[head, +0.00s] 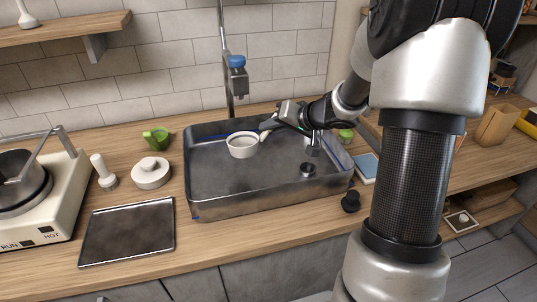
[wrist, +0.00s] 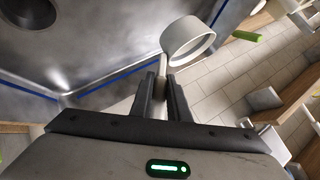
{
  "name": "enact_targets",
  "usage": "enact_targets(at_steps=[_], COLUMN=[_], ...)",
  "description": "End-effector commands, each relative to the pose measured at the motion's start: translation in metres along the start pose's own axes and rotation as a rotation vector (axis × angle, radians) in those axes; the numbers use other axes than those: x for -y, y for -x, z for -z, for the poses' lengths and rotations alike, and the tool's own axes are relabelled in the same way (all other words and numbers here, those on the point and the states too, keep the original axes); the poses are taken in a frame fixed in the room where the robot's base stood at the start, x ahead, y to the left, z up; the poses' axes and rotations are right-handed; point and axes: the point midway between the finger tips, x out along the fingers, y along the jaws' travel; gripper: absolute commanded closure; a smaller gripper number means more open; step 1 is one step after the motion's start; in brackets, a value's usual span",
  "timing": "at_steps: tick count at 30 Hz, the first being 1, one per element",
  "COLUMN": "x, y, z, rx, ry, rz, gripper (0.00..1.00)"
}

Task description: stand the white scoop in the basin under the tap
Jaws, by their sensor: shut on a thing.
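The white scoop (head: 242,146) is a round cup with a short handle. My gripper (head: 270,126) is shut on the handle, and the cup sticks out to the left of it. The cup looks roughly upright, over the rear middle of the grey metal basin (head: 260,206). It looks held above the floor, but its exact height is hard to tell. The tap (head: 238,82), with a blue top, stands behind the basin, just above the cup in the picture. In the wrist view the scoop (wrist: 188,42) shows beyond my gripper (wrist: 163,84), its handle between the fingers.
A small dark round item (head: 307,170) and an upright metal item are at the basin's right. A dark tray (head: 128,232), white lidded pot (head: 151,174), green item (head: 156,138) and hot plate are left.

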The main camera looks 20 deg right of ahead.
Motion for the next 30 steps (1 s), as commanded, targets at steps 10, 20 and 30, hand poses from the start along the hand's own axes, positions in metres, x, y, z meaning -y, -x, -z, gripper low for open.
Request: enact_targets(at_steps=[10,20,30], x=[-0.029,-0.034,-0.036], y=[-0.029,-0.034,-0.036], z=[-0.029,-0.033,-0.036], rx=[0.0,-0.002,-0.001], ry=[-0.002,0.001,0.0], rz=[0.001,0.0,0.0], gripper=[1.0,1.0,0.66])
